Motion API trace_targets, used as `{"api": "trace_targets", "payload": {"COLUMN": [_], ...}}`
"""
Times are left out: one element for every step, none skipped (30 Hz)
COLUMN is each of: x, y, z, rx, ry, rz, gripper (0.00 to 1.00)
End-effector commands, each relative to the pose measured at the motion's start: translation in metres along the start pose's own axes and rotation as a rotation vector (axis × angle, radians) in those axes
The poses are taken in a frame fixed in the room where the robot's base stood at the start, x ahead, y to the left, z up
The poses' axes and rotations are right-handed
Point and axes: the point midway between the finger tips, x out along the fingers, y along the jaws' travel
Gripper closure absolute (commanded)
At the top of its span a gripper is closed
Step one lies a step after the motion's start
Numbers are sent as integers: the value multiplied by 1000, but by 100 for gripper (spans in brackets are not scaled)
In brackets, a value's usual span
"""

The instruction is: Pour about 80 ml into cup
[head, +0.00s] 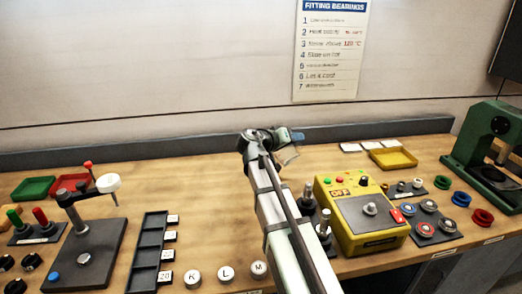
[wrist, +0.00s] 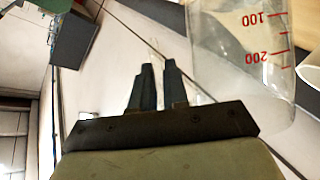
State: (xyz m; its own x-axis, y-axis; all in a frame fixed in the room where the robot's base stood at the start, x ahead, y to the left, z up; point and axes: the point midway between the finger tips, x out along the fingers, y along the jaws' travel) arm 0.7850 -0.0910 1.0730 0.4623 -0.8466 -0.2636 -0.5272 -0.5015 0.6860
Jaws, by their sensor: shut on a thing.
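A clear beaker (wrist: 235,50) with red marks, 100 and 200 among them, fills the upper right of the wrist view. It also shows small and tilted at the end of my arm in the head view (head: 288,155). My gripper (wrist: 160,72) is shut on the beaker; its dark fingers are close together beside the beaker wall. The exact grip point is hard to see. In the head view my gripper (head: 295,136) is raised above the back of the bench. I cannot make out liquid in the beaker, and no cup is clearly identifiable.
A yellow control box (head: 360,240) stands right of my arm, with a yellow tray (head: 393,158) behind. A green press (head: 490,150) is at far right. A stand with a white round part (head: 108,183) and a black slotted rack (head: 150,250) are left. Bench behind the rack is clear.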

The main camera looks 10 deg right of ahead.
Motion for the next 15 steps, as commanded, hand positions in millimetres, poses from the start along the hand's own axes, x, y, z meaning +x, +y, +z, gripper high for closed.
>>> {"api": "trace_targets", "payload": {"x": [1,2,2,3,3,4,4,4,4,4,4,4,4,4,4], "y": [2,1,0,0,0,-1,-1,-1,-2,-2,-2,-2,-2,-2,-2], "z": [4,6,8,9,9,10,10,11,11,11,10,10,10,10,10], "rx": [26,38,50,59,67,74,77,79,80,81,80,80,80,80,80], "ry": [-1,-1,0,0,0,0,0,0,-1,-1,-1,-1,-1,-1,-1], "rz": [-11,-16,-22,-26,-29,-32,-34,-35,-35,-36,-36,-35,-35,-35,-35], "gripper": [100,100,100,100,100,100,100,100,100,100,100,100,100,100,100]}}
